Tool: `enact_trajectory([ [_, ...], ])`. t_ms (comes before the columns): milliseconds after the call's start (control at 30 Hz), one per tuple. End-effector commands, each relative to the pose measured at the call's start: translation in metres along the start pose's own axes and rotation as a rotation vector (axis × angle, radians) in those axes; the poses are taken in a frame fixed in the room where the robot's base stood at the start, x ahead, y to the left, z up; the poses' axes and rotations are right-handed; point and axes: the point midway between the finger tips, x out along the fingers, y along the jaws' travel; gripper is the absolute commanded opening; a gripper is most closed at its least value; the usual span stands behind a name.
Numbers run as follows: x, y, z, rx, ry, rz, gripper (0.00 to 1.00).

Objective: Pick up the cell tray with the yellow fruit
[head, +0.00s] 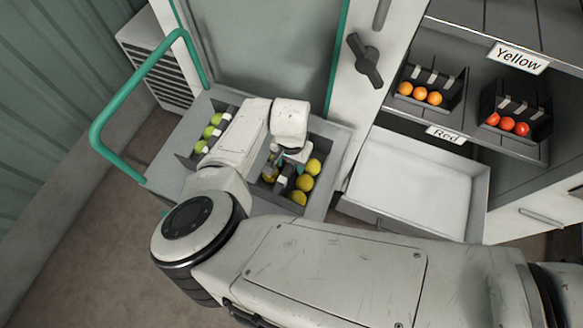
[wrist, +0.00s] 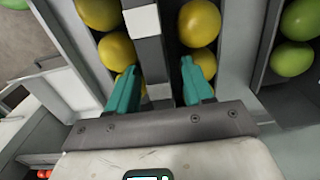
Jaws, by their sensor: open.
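The cell tray with the yellow fruit (head: 325,146) sits on the trolley in the head view, partly hidden by my arm. Several yellow fruits lie in it, in rows either side of a central bar with light and dark bands (wrist: 147,50), seen in the wrist view. My gripper (wrist: 157,72) is open, its teal fingers apart with one on each side of that bar. The fingertips are down near the fruit; I cannot tell whether they touch anything. My gripper (head: 285,170) is mostly hidden in the head view.
A tray of green fruit (head: 186,146) sits to the left on the trolley, which has a green handle (head: 133,88). Shelves at right hold trays of orange (head: 428,78) and red fruit (head: 512,104), with "Yellow" (head: 518,58) and "Red" (head: 446,134) labels. An empty white drawer (head: 415,185) stands open.

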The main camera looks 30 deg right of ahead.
Motion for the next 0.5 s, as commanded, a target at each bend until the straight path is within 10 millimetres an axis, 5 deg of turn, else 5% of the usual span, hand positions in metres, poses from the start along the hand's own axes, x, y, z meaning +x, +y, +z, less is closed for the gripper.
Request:
enact_trajectory([
  [167, 0.0001, 0.0, -0.0001, 0.0, 0.0, 0.0, 0.51],
  [500, -0.0003, -0.0001, -0.0002, 0.001, 0.0, 0.0, 0.18],
])
